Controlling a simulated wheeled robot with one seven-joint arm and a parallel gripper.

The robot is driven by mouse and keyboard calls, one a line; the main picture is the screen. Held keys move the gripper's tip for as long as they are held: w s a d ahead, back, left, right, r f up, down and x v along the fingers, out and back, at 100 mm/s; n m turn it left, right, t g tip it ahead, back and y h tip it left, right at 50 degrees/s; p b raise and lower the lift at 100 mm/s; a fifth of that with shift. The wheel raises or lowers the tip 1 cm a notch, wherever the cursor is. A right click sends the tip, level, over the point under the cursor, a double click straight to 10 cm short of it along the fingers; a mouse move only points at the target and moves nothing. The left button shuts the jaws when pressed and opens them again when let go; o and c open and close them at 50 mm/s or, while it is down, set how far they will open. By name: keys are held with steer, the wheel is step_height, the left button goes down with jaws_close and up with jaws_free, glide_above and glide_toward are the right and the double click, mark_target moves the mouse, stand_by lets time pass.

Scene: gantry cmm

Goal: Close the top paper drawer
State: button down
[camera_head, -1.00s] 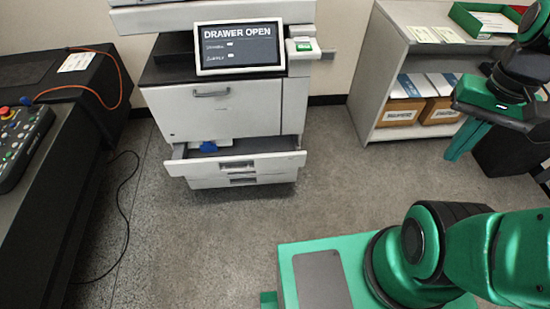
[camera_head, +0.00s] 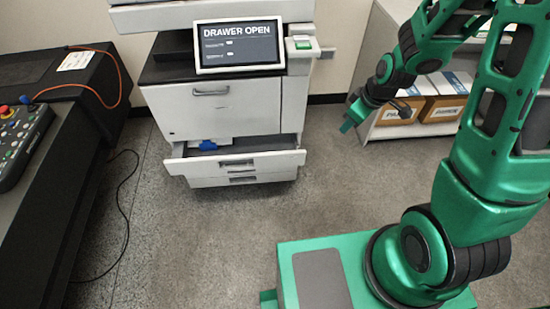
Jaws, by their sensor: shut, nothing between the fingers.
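The white copier (camera_head: 212,112) stands against the back wall. Its top paper drawer (camera_head: 270,162) is pulled out toward me, with something blue and white lying inside at the left. Another drawer (camera_head: 210,183) below it looks shut. The copier's screen (camera_head: 238,45) reads "DRAWER OPEN". My gripper (camera_head: 347,126) is shut and empty. In the picture it is to the right of the open drawer and a little higher, apart from it, in front of the shelf.
A grey shelf (camera_head: 385,45) with labelled boxes (camera_head: 402,109) stands at the right, partly behind my arm. A dark bench (camera_head: 65,140) with a control panel (camera_head: 20,140) and cables is at the left. The floor (camera_head: 235,235) before the drawer is clear.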

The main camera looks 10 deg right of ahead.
steer(key=w+a+f+n+t+y, duration=0.15)
steer(key=w+a+f+n, duration=0.3)
steer(key=a+f, duration=0.5)
steer(key=n+t+y, duration=0.1)
steer(key=n+y, duration=0.1)
steer(key=n, duration=0.2)
glide_toward(270, 159)
step_height(270, 159, down, 3)
steer(key=a, duration=0.2)
steer(key=shift+w+a+f+h, duration=0.1)
steer(key=shift+w+h, duration=0.05)
steer(key=shift+w, duration=0.35)
steer(key=shift+w+f+h, duration=0.1)
steer(key=shift+w, duration=0.35)
steer(key=w, duration=0.7)
steer(key=shift+w, duration=0.4)
steer(key=shift+s, duration=0.1)
